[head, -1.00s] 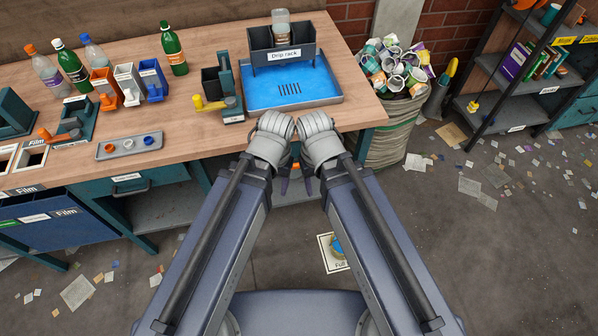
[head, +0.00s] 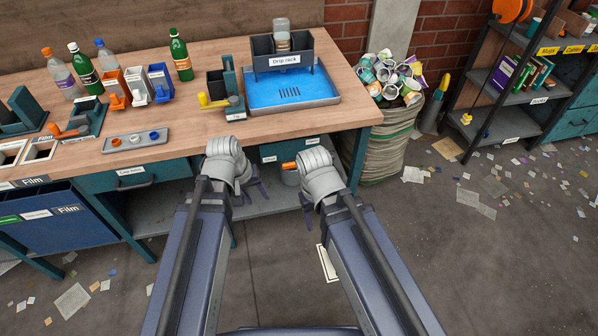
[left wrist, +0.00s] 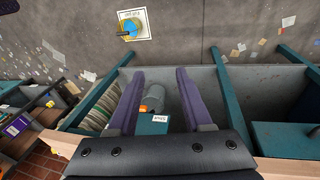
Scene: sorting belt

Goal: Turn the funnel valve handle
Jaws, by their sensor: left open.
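On the workbench (head: 180,130), a small teal fixture (head: 235,106) with a dark open-topped box carries a yellow handle (head: 213,101) that points left. A second teal fixture (head: 86,118) at the left has an orange handle (head: 66,131). I cannot tell from any label which one is the funnel valve. My left gripper (head: 249,194) is open and empty, low in front of the bench edge and apart from both handles. Its spread purple fingers also show in the left wrist view (left wrist: 158,80). My right gripper (head: 308,213) hangs to its right; its fingers are mostly hidden.
A blue drip tray (head: 331,100) with a drip rack (head: 283,60) stands right of the yellow handle. Bottles, coloured bins and a grey tray (head: 135,141) stand left. A grey bucket (left wrist: 160,95) sits under the bench. A full sack (head: 385,150) stands at the bench's right end.

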